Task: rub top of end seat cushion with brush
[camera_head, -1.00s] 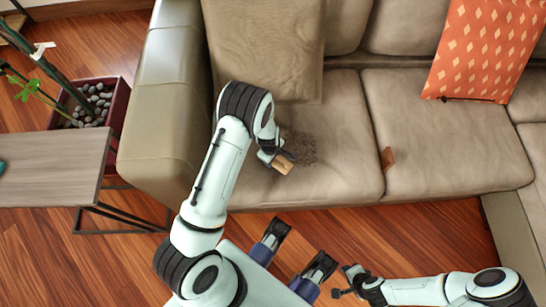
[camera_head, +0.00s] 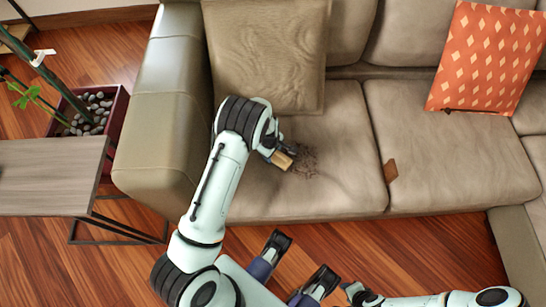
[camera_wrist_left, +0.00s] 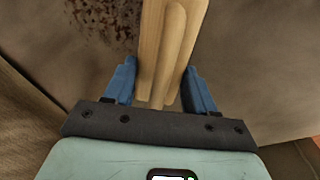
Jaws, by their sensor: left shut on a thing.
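The end seat cushion (camera_head: 340,183) is beige, at the left end of the sofa beside the armrest. A dark speckled dirt patch (camera_head: 304,160) lies on its top, and it also shows in the left wrist view (camera_wrist_left: 100,18). My left gripper (camera_head: 279,155) is over the cushion, shut on the wooden brush (camera_head: 283,161). In the left wrist view the brush handle (camera_wrist_left: 168,50) sits between the blue fingers, and its far end is out of the picture. I cannot tell whether the brush touches the cushion.
A beige back pillow (camera_head: 268,55) stands behind the cushion. An orange patterned pillow (camera_head: 487,58) and a small brown piece (camera_head: 390,170) are further right. A side table (camera_head: 50,178) and planter (camera_head: 112,118) stand left of the armrest (camera_head: 165,110).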

